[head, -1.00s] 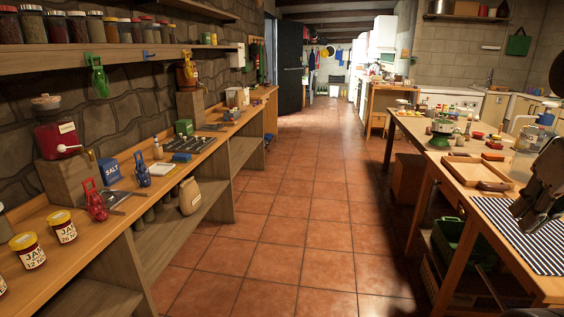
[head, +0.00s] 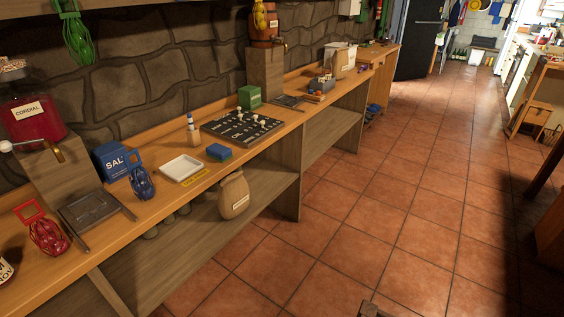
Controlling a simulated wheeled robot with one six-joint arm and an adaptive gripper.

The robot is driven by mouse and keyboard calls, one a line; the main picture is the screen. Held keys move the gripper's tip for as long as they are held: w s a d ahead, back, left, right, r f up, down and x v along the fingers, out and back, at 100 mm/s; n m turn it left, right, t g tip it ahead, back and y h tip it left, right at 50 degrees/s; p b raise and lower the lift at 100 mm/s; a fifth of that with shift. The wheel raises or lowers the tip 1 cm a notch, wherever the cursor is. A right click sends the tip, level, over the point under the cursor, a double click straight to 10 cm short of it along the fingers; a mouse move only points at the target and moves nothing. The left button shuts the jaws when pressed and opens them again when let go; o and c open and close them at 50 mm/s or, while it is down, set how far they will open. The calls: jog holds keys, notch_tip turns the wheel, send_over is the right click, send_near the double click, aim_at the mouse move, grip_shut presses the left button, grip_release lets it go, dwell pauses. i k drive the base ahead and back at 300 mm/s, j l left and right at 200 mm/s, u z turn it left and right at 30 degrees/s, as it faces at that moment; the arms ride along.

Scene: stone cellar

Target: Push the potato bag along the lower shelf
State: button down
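The potato bag (head: 234,196) is a tan, plump sack with a tied top and a pale label. It stands on the lower shelf (head: 215,237) under the left-hand counter, close to the shelf's front edge and left of an upright panel (head: 290,198). Several dark rounded things (head: 167,220) stand left of it on the same shelf, partly hidden by the counter. I cannot make out my gripper in the head view. A small brownish piece cut off at the bottom edge is too little to identify.
The counter (head: 205,195) above holds a blue salt box (head: 113,161), a white tray (head: 182,168), a dark board (head: 241,128) and red and blue tools. The tiled floor (head: 350,220) in front of the shelf is clear. Dark furniture stands at the right edge.

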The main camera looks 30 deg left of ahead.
aim_at(234, 195)
jog(key=i+u, duration=0.15)
jog(key=i, duration=0.45)
jog(key=i+l+u, duration=0.1)
jog(key=i, duration=0.45)
jog(key=i+l+u, duration=0.15)
jog(key=i, duration=0.4)
jog(key=i+l+u, duration=0.2)
jog(key=i+u, duration=0.2)
jog(key=i+l+u, duration=0.6)
jog(key=u, duration=0.2)
jog(key=i+l+u, duration=0.2)
jog(key=l+u, duration=0.2)
jog(key=l, duration=0.15)
jog(key=i+l+u, duration=0.2)
jog(key=l, duration=0.2)
jog(key=l+u, duration=0.2)
jog(key=l, duration=0.2)
